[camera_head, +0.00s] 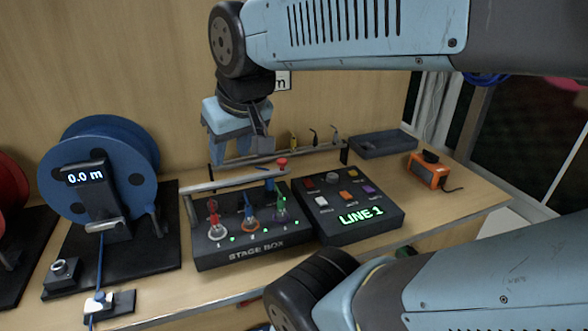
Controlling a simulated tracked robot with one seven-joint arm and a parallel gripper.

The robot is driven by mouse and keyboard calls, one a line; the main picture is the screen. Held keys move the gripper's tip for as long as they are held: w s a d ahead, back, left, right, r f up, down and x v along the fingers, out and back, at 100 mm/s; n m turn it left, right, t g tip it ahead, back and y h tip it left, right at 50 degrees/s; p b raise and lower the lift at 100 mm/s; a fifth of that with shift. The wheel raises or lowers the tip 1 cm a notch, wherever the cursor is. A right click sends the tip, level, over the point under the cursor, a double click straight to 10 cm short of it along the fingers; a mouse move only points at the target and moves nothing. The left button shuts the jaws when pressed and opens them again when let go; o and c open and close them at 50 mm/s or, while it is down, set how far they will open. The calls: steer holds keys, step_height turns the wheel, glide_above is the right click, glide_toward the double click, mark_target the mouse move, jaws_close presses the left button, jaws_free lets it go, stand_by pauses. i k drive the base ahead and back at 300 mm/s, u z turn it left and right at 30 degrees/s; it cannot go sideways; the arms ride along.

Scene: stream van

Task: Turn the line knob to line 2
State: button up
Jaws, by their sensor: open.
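The dark control box (382,227) stands on the bench right of centre, and its green display (361,215) reads "LINE 1". A small grey round knob (332,178) sits at the back of its top face; its pointer direction is too small to tell. My gripper (238,152) hangs open and empty above the back of the bench, to the left of the knob and apart from it.
The stage box (240,248) with coloured plugs stands left of the control box, with a red-topped post behind it. A rack of small tools (313,140), a dark tray (382,145) and an orange device (429,171) lie behind. A blue cable reel (135,150) stands left.

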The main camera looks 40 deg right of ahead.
mark_target(332, 178)
steer(key=u, duration=0.95)
steer(key=k, duration=1.5)
steer(key=z, duration=1.55)
steer(key=i, duration=1)
steer(key=z, duration=0.05)
